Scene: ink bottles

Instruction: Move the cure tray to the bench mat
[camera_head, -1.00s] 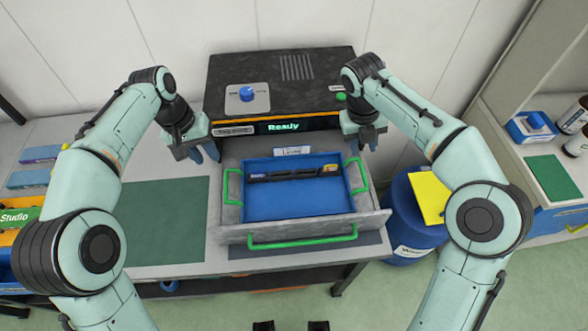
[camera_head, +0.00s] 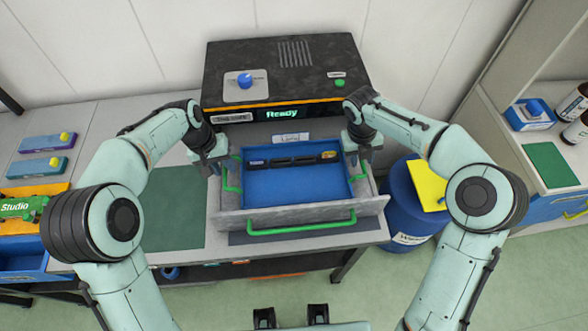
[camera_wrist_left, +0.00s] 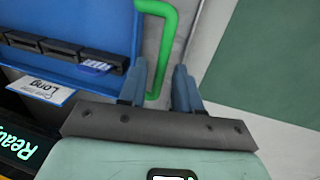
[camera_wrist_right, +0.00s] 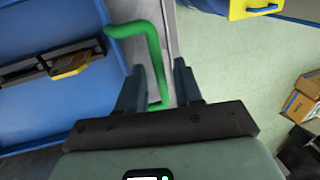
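The blue cure tray (camera_head: 297,186) sits in the pulled-out grey drawer of a black unit, with a row of dark slots along its back. It has a green handle at each side. My left gripper (camera_head: 222,174) is open at the left handle (camera_wrist_left: 168,20), whose end shows between its fingers in the left wrist view. My right gripper (camera_head: 364,166) is open at the right handle (camera_wrist_right: 155,50), with the handle's end between its fingers. Neither gripper is closed on a handle. A flat dark green bench mat (camera_head: 160,215) lies bare left of the drawer.
The black unit (camera_head: 285,65) with a lit "Ready" display stands behind the tray. The drawer front (camera_head: 300,213) has its own green handle. A blue barrel (camera_head: 405,205) with a yellow sheet stands right of the bench. Coloured boxes (camera_head: 45,155) lie far left.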

